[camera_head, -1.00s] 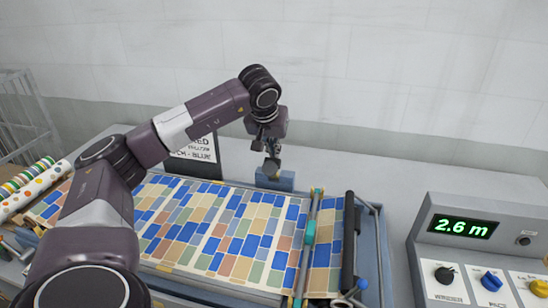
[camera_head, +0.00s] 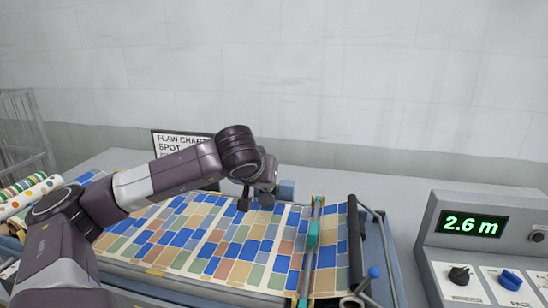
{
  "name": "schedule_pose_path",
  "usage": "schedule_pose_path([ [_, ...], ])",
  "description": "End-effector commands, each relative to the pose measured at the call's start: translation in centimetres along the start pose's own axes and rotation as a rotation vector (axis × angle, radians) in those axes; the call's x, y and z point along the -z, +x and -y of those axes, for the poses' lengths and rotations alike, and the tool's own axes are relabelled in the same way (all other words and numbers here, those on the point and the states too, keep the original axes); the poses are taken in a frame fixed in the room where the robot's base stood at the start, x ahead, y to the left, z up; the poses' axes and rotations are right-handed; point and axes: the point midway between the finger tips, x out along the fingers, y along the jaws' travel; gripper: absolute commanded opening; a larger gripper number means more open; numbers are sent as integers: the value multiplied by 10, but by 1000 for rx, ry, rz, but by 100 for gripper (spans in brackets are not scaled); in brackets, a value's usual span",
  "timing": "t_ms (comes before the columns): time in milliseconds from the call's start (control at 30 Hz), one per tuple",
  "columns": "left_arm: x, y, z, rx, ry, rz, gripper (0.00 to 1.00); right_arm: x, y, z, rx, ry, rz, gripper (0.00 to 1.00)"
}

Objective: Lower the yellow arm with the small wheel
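My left gripper (camera_head: 255,203) hangs over the far edge of the patterned sheet (camera_head: 215,245). Its two dark fingers point down and stand apart, with nothing visible between them. A blue-grey block (camera_head: 287,189) stands just right of and behind the gripper, partly covered by it. I cannot make out a yellow arm with a small wheel; the gripper and wrist hide part of that area. My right gripper is not in view.
A crossbar with a teal slider (camera_head: 313,233) and yellow ends spans the sheet. A control box (camera_head: 475,226) reads 2.6 m. A flaw chart sign (camera_head: 180,142) stands behind.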

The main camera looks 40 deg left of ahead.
Motion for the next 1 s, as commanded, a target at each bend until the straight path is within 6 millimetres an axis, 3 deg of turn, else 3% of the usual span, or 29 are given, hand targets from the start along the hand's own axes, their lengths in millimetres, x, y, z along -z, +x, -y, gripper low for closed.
schedule_pose_path([
  [767, -7, 2, 1, 1, -1, -1, 0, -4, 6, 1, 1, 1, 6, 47],
  [1000, 9, -15, 5, 3, -3, -4, 0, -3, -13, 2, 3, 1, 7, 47],
])
